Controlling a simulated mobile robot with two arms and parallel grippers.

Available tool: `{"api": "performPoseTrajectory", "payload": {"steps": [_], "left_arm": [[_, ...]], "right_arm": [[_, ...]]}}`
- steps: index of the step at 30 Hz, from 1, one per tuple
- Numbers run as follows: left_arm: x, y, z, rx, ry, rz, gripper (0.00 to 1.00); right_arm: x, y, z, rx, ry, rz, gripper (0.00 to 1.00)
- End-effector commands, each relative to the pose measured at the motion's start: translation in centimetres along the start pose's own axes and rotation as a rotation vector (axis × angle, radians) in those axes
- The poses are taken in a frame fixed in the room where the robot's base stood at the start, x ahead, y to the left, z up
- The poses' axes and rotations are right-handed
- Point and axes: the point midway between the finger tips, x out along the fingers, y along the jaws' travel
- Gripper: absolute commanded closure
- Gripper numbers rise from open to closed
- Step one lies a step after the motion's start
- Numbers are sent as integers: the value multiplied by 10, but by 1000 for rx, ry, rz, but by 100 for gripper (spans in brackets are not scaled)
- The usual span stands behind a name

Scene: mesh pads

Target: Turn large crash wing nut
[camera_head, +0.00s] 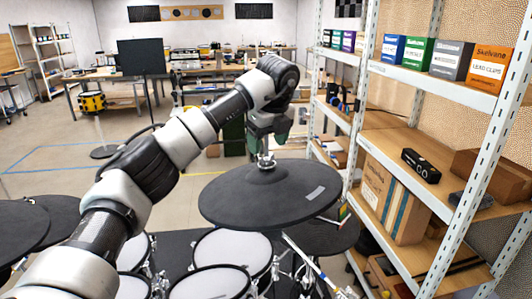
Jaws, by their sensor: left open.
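The large crash (270,196) is a dark round cymbal pad with a grey label on its right part, at the middle of the head view. Its wing nut (265,160) shows as a small silvery piece on top of the centre post. My left arm comes in from the lower left and bends down over the pad. My left gripper (268,148) points down just above the wing nut and is open. Its fingers are small and partly hidden, so contact with the nut cannot be told. My right gripper is not in view.
White drum pads (231,249) stand below the crash. Other dark cymbal pads (62,215) are at the left. A metal shelf (432,198) with boxes stands close on the right. Behind are workbenches (110,76) and open floor.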

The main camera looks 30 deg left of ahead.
Motion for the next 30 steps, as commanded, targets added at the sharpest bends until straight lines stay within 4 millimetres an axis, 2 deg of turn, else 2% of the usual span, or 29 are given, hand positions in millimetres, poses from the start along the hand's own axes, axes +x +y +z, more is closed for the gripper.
{"api": "performPoseTrajectory", "payload": {"steps": [2, 6, 11, 16, 30], "left_arm": [[-17, 0, 0, -1, -2, -5, 30], [-46, 0, 1, -2, -4, -4, 30], [-67, 0, 1, -1, -3, -2, 30], [-73, 0, 0, -1, -1, -1, 30], [-73, 0, 0, -1, -1, -1, 30]], "right_arm": [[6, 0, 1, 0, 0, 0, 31], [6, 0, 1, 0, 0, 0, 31], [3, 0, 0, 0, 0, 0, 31], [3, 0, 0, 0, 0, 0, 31], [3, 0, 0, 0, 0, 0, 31]]}}
